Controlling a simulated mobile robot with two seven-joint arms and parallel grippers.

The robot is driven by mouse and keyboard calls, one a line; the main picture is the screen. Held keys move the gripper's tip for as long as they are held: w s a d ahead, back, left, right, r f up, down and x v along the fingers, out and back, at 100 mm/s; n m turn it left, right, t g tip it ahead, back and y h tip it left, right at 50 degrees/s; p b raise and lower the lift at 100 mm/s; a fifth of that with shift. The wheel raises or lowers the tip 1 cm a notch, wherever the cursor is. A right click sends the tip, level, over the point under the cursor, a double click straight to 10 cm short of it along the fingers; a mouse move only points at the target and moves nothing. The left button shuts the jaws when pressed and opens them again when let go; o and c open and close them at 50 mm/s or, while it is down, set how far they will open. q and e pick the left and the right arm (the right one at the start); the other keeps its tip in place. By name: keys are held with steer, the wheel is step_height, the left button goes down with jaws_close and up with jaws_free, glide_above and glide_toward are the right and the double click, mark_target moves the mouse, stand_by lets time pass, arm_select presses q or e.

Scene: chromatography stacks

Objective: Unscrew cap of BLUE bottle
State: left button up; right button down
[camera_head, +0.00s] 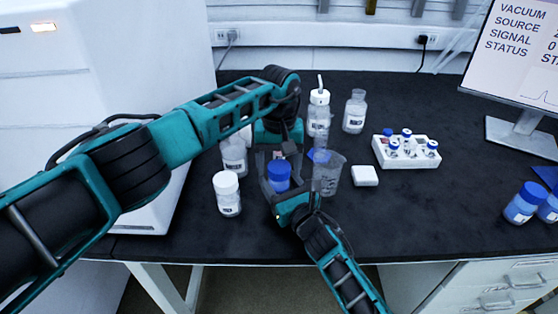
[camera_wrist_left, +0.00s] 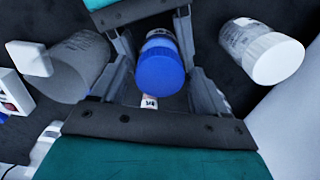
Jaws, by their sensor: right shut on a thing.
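The blue-capped bottle (camera_head: 279,185) stands near the front of the dark bench, between my two grippers. Its blue cap (camera_wrist_left: 160,70) faces the camera in the left wrist view. My right gripper (camera_head: 283,192) comes from the front and is shut on the bottle; in the left wrist view its fingers (camera_wrist_left: 154,32) lie on both sides of it. My left gripper (camera_head: 272,158) reaches in from behind. Its fingers (camera_wrist_left: 160,90) stand on either side of the cap, with gaps showing, so it is open. Most of the bottle's body is hidden by the grippers.
A white-capped bottle (camera_head: 228,194) stands close at the left and a clear beaker (camera_head: 328,175) close at the right. A wash bottle (camera_head: 319,112), a clear bottle (camera_head: 355,112) and a white vial rack (camera_head: 407,152) stand behind.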

arm_select(q)
steer(key=c, duration=1)
steer(key=n, duration=0.5)
steer(key=shift+n, duration=0.4)
steer(key=n, duration=1)
steer(key=shift+n, duration=0.4)
steer(key=n, duration=0.5)
steer(key=shift+r, duration=0.1)
steer(key=n, duration=0.7)
steer(key=shift+n, duration=0.3)
steer(key=n, duration=0.5)
steer(key=shift+n, duration=0.3)
steer(key=n, duration=1.2)
steer(key=shift+n, duration=0.3)
steer(key=n, duration=0.6)
steer(key=shift+r+n, duration=0.1)
steer(key=shift+n, duration=0.2)
steer(key=shift+r, duration=0.15)
